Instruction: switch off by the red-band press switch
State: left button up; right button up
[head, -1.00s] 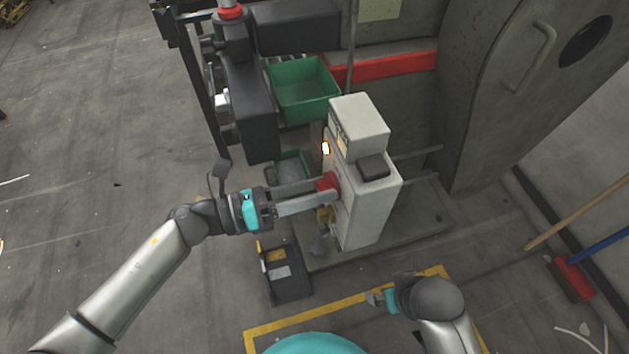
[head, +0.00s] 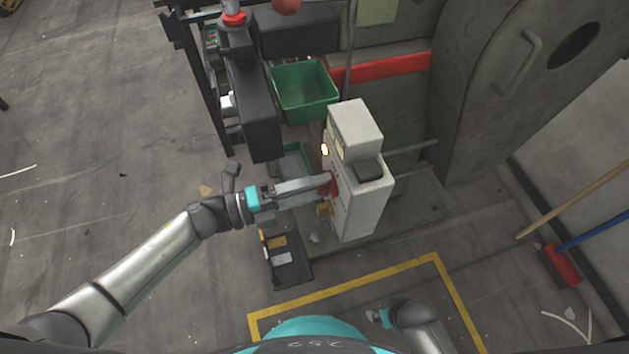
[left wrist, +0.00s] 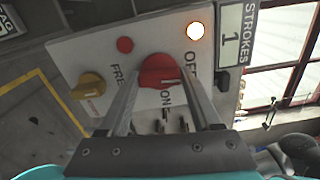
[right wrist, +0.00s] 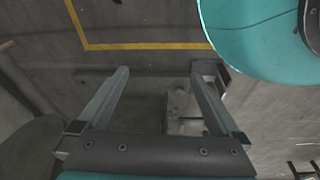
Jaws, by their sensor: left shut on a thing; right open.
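The red switch knob (left wrist: 158,70) sits on the side panel of a pale grey control box (head: 362,205), between the OFF and ON labels. My left gripper (head: 326,186) is shut on this knob, one finger on each side in the left wrist view. A lamp (left wrist: 196,31) near OFF is lit, also in the head view (head: 324,149). The press behind carries a red band (head: 390,70). My right gripper (right wrist: 162,72) is open and empty above the floor.
The panel also has a yellow knob (left wrist: 88,87), a small red button (left wrist: 125,45) and a STROKES counter (left wrist: 231,38) showing 1. A green bin (head: 305,92) stands behind. A black case (head: 287,260) lies in front. A broom (head: 562,265) is at right.

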pick_arm(q)
jog(key=shift+n, duration=0.7)
pick_arm(e)
jog(key=shift+s+d+f, duration=0.35)
jog(key=shift+s+f, duration=0.05)
jog(key=shift+f, duration=0.1)
pick_arm(q)
jog(key=o, duration=1.4)
jog(key=p+v, duration=0.1)
jog(key=v, duration=1.4)
jog(key=shift+s+a, duration=0.1)
jog(key=shift+a, duration=0.05)
pick_arm(e)
jog(key=shift+s+d+f, duration=0.55)
jog(key=shift+s+f, duration=0.05)
jog(key=shift+s, duration=0.15)
